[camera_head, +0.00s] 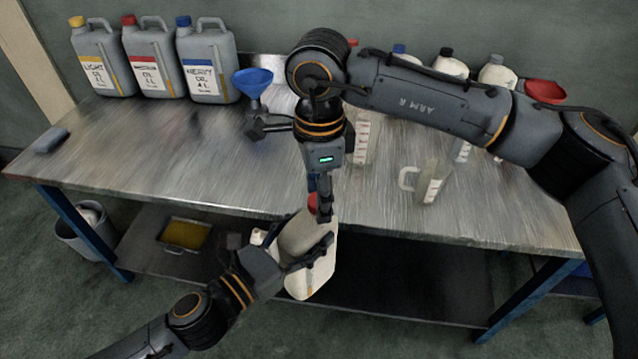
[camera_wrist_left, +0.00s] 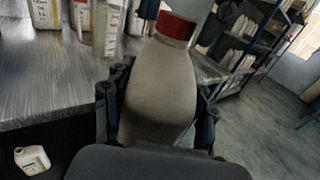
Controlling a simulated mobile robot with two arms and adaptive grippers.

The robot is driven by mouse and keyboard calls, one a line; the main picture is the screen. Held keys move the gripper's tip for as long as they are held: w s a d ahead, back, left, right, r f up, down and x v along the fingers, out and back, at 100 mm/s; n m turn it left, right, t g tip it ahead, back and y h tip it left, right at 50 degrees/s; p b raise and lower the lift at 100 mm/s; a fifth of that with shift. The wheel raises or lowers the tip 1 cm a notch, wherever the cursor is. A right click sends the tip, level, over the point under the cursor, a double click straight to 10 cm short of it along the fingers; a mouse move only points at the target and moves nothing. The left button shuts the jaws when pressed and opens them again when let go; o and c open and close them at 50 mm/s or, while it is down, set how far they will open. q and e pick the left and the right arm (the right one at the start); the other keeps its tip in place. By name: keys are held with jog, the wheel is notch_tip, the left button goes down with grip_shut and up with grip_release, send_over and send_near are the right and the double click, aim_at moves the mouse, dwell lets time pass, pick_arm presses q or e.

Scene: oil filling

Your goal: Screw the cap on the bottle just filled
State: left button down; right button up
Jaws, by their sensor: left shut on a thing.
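My left gripper (camera_head: 312,252) is shut on a pale plastic bottle (camera_head: 304,280) and holds it in front of the workbench's front edge, slightly tilted. In the left wrist view the bottle (camera_wrist_left: 160,90) stands between the two dark fingers (camera_wrist_left: 155,115). A red cap (camera_head: 313,203) sits at the top of the bottle's neck; it also shows in the left wrist view (camera_wrist_left: 176,26). Whether it is threaded down cannot be seen. My right gripper (camera_head: 321,203) points down right at the cap, its fingers partly hiding it. Whether they grip it is unclear.
Three grey oil jugs (camera_head: 155,60) and a blue funnel (camera_head: 253,84) stand at the back left of the bench (camera_head: 130,150). A measuring jug (camera_head: 428,185) and a red funnel (camera_head: 545,92) are right. A tray of yellow oil (camera_head: 183,248) lies below. The bench's left middle is clear.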

grip_shut()
jog(key=shift+o, duration=0.7)
grip_release()
notch_tip(320, 180, up, 12)
jog(key=shift+f, duration=0.1)
dwell(0.5)
